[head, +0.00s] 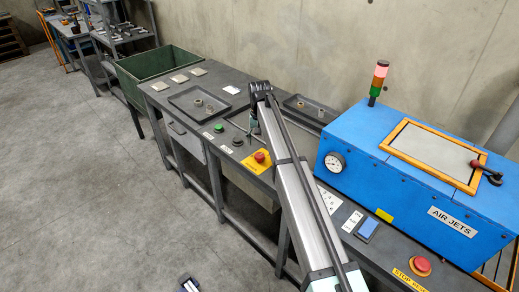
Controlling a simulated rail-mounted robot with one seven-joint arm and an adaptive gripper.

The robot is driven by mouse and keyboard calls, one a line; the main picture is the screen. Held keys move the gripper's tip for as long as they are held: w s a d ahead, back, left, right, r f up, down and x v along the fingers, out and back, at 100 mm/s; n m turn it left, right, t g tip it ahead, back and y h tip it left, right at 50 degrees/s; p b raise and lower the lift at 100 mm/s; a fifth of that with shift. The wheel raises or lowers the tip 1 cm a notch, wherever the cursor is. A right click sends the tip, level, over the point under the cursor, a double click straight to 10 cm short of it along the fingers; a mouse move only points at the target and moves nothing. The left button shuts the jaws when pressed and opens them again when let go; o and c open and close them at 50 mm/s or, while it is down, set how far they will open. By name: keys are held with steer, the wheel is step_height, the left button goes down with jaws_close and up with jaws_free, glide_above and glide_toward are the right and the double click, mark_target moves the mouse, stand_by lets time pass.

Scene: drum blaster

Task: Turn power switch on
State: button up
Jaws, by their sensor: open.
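A control panel sits on the grey bench's front strip. It has a green button (219,127), a small black knob (237,140) and a red mushroom button (259,156) on a yellow plate. White labels lie in front of the green button and the knob; their text is too small to read, so I cannot tell which control is the power switch. My gripper (254,122) is at the dark far end of my arm, just behind and right of the knob, and looks empty. Its fingers are small and partly hidden by the arm; no contact with a control can be made out.
Two dark trays with small parts, one of them the left tray (199,101), lie on the bench. A blue AIR JETS machine (400,185) with a gauge and signal lamp stands at right. Another red button (420,265) is at front right. A green bin (150,68) stands left.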

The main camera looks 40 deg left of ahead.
steer(key=shift+r, duration=2.35)
